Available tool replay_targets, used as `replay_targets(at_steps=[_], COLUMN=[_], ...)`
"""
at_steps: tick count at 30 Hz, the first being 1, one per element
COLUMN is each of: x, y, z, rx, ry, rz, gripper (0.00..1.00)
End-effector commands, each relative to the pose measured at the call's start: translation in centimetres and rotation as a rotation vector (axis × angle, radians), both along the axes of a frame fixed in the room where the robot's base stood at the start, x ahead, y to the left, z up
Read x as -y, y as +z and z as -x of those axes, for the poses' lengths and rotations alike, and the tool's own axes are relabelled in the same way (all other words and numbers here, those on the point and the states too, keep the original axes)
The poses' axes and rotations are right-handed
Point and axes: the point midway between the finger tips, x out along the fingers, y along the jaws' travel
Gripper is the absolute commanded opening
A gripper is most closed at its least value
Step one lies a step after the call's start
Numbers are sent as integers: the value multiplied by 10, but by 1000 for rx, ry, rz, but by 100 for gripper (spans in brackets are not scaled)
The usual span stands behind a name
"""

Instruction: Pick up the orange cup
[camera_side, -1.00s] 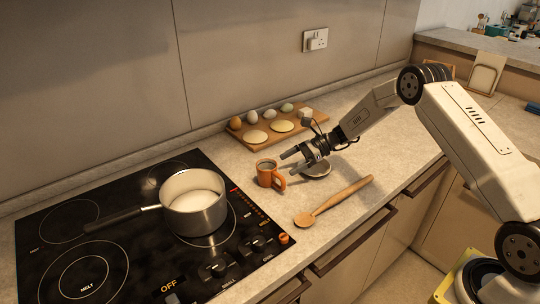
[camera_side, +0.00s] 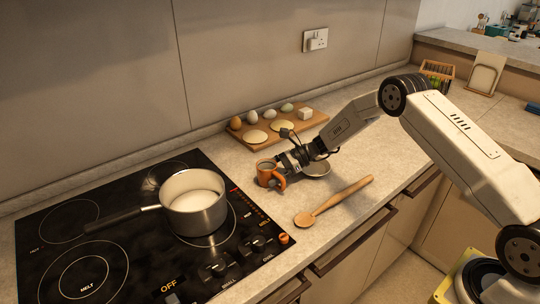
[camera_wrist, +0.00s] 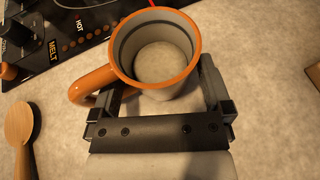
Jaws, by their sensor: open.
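The orange cup (camera_side: 266,172) stands upright on the counter between the stove and the wooden board, its handle to the right in the side view. In the wrist view the orange cup (camera_wrist: 120,62) shows its rim and pale inside, with its handle at left. My gripper (camera_side: 282,166) is low beside the cup on its right. In the wrist view my gripper (camera_wrist: 166,98) is open, with one finger on each side of the cup's near part; the left finger is close to the handle. I cannot tell whether the fingers touch the cup.
A wooden spoon (camera_side: 333,201) lies in front. A board (camera_side: 262,143) with eggs and round flat pieces lies at the back. A pot (camera_side: 195,212) stands on the black stove (camera_side: 120,262) at left.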

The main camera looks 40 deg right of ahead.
Motion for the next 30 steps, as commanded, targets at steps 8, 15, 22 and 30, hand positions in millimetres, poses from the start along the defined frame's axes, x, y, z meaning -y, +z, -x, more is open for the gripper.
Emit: replay_targets(at_steps=[8, 15, 22, 30], x=[-8, -8, -8, -8], y=[-4, -4, -4, -3], z=[-3, -3, -3, -3], rx=[-1, -1, -1, 0], ry=[-1, -1, -1, -1], rz=[1, 1, 1, 0], gripper=[100, 100, 68, 14])
